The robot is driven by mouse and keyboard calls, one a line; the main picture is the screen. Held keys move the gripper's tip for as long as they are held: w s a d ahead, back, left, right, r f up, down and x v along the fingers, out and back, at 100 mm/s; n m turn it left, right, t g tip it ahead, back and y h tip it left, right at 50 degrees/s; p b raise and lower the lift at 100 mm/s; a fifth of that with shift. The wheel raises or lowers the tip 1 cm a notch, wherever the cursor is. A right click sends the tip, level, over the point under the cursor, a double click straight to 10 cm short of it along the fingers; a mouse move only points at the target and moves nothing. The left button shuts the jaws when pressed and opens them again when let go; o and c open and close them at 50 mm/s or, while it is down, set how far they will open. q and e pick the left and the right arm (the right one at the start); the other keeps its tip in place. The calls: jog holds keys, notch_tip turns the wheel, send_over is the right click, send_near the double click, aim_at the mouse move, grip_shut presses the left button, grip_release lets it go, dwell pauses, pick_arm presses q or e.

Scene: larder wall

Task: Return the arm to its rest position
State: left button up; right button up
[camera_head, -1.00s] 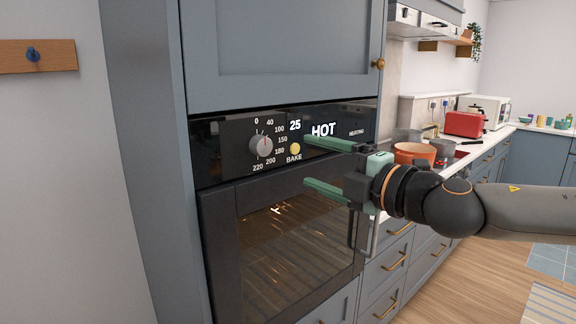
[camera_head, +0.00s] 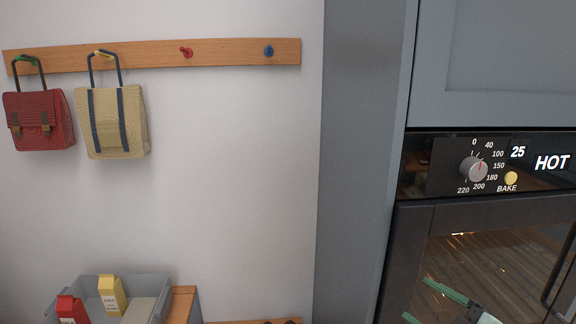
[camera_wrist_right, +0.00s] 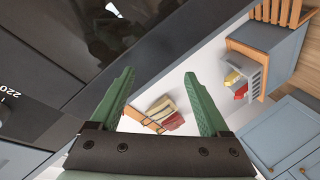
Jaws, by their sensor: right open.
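My right gripper (camera_head: 416,299) is open and empty. It shows low at the right of the head view, in front of the oven's glass door (camera_head: 485,265), with its green fingers pointing left. In the right wrist view both green fingers (camera_wrist_right: 159,74) are spread apart with nothing between them. Most of my right arm is outside the head view. My left arm is not in view.
The oven panel (camera_head: 430,170) has a knob (camera_head: 473,169), a lit yellow BAKE button (camera_head: 511,178) and reads HOT. A peg rail (camera_head: 220,56) holds a red bag (camera_head: 38,122) and a beige bag (camera_head: 138,120). A grey crate (camera_head: 150,282) with cartons stands below.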

jog(key=s+a+f+m+g+h+p, duration=0.1)
jog(key=s+a+f+m, duration=0.2)
jog(key=s+f, duration=0.4)
jog(key=s+a+f+m+g+h+p, duration=0.1)
jog(key=s+f+m, duration=0.4)
jog(key=f, duration=0.6)
jog(key=s+a+f+m+g+h+p, duration=0.1)
jog(key=s+a+f+m+g, duration=0.2)
jog(key=s+f, duration=0.6)
jog(key=shift+s+a+f+m+p, duration=0.15)
jog(key=shift+a+f+m+p, duration=0.25)
jog(key=shift+a, duration=0.5)
